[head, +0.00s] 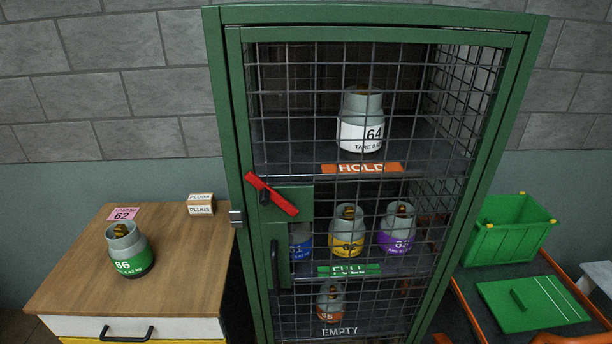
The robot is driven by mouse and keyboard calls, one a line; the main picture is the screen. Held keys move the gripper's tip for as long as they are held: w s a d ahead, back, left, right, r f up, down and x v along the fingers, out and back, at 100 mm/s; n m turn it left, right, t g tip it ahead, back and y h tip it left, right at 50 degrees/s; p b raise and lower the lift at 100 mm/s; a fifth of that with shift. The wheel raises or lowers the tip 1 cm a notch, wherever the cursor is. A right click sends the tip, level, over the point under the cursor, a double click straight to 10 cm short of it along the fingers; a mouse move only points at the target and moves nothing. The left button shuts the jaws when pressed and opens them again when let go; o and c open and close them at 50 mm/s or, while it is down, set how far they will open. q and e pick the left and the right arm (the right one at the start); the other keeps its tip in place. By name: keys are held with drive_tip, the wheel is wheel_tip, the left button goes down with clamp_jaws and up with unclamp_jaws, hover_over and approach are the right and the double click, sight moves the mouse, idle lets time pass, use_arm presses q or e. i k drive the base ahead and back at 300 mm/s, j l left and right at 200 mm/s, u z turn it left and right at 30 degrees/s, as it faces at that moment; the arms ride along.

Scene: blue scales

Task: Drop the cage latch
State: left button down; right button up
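The cage latch is a red lever (281,201) on the green plate of the cage door (302,260). It is tilted, running from upper left down to lower right, with a dark pivot near its upper part. A dark vertical door handle (274,264) is below it. The green-framed mesh door looks shut across the cage front. A small metal catch (236,218) sits on the frame to the left of the latch. Neither of my grippers shows in the head view, and nothing is seen touching the latch.
Inside the cage are cylinder 64 (361,128) on the HOLD shelf, several cylinders on the FULL shelf and one at EMPTY. A wooden cabinet (185,289) on the left bears green-banded cylinder 66 (131,252) and a PLUGS box (201,204). A green crate (506,236) stands right.

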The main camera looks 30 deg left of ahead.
sight(266, 193)
drive_tip(key=u, duration=1.2)
